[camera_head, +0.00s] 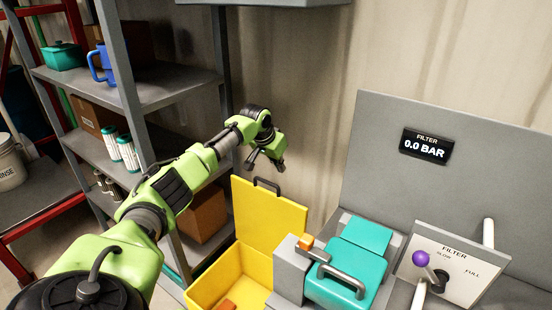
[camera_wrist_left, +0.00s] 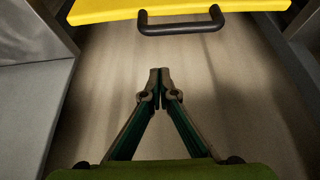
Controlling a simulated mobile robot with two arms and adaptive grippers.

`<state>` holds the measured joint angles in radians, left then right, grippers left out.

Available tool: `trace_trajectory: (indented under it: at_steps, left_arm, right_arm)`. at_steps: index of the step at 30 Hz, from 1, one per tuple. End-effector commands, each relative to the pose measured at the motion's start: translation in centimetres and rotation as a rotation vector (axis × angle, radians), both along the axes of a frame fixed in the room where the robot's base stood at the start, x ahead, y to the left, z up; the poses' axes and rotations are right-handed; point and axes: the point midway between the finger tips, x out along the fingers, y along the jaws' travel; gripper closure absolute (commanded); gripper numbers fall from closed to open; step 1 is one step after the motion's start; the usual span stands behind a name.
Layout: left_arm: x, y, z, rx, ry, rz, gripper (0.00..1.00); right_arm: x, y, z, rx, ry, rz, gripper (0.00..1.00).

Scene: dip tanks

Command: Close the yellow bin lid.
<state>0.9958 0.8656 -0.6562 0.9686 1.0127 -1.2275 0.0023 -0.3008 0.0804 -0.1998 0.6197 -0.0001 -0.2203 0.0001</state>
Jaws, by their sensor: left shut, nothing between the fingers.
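The yellow bin (camera_head: 213,287) stands at the bottom middle of the head view, with an orange-brown item inside. Its yellow lid (camera_head: 268,215) is raised upright at the back, with a dark handle (camera_head: 267,184) on its top edge. In the left wrist view the lid's edge (camera_wrist_left: 100,9) and dark handle (camera_wrist_left: 180,27) lie at the top, ahead of the fingertips and apart from them. My left gripper (camera_head: 267,162) is above the lid, close to the wall; its fingertips (camera_wrist_left: 160,75) are together and empty. My right gripper is not in view.
A grey shelf (camera_head: 150,85) holds a blue mug (camera_head: 102,64), a teal pot (camera_head: 63,56) and boxes at left. A teal-lidded tank (camera_head: 350,262) stands right of the bin, beside a filter panel (camera_head: 455,262) with a purple-knobbed lever (camera_head: 421,258). A corrugated wall (camera_head: 315,90) is behind.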

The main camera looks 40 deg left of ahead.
Motion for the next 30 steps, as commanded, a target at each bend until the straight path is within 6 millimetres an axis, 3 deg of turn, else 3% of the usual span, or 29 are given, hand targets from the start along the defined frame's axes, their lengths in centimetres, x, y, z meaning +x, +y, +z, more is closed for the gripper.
trace_trajectory:
  at_steps: [7,19,30]
  left_arm:
    - [1.5,0.1,-2.6,-0.001,0.0,0.0,1.0]
    - [-2.0,-0.1,-3.0,0.004,0.001,0.0,1.0]
    - [-2.6,-0.3,-3.3,0.001,0.0,0.0,1.0]
  right_arm:
    - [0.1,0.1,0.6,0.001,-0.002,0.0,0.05]
    - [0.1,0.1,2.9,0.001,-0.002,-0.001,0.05]
    - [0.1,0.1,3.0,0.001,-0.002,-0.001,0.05]
